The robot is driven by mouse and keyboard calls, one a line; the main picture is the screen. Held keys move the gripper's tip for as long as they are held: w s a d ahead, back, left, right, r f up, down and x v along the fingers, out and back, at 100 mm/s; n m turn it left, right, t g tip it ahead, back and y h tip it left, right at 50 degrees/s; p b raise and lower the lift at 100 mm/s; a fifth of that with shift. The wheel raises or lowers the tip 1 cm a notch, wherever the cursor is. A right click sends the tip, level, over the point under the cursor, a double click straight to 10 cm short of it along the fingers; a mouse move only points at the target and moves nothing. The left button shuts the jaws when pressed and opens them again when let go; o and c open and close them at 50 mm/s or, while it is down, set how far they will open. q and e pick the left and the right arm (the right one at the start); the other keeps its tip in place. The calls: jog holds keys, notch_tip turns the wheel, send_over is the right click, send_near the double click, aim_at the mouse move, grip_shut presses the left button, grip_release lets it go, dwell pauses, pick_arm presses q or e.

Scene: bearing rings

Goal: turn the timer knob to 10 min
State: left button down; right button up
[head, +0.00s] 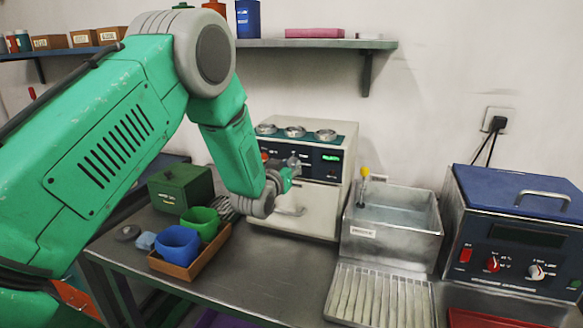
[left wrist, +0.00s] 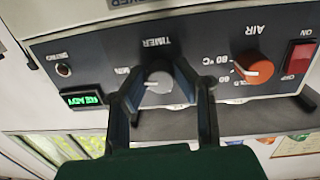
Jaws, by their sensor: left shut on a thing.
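The timer knob (left wrist: 157,86) is grey with a white pointer mark and sits under the label TIMER on a dark panel, which appears upside down in the left wrist view. My left gripper (left wrist: 159,70) is shut on this knob, one finger on each side. In the head view my left gripper (head: 292,168) reaches the front panel of the white oven (head: 311,205) and hides most of the knob. A lit green display (left wrist: 83,99) is beside the knob; its text is not clearly readable. My right gripper is not in view.
An orange air knob (left wrist: 253,69) and a red switch (left wrist: 299,57) share the panel. A wooden tray (head: 190,268) with blue and green cups stands left of the oven. A metal bath (head: 391,246) and a blue-topped machine (head: 518,195) stand to the right.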

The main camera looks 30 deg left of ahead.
pick_arm(q)
jog(key=m, duration=0.5)
jog(key=shift+w+r+y+b, duration=0.1)
jog(key=shift+r+y+b, duration=0.2)
jog(key=shift+r+b, duration=0.1)
jog(key=m, duration=0.3)
jog(key=shift+f+b, duration=0.2)
jog(key=shift+b, duration=0.1)
jog(key=shift+f+m, duration=0.1)
jog(key=shift+m, duration=0.4)
jog(key=shift+f, duration=0.1)
jog(key=c, duration=1.3)
grip_release()
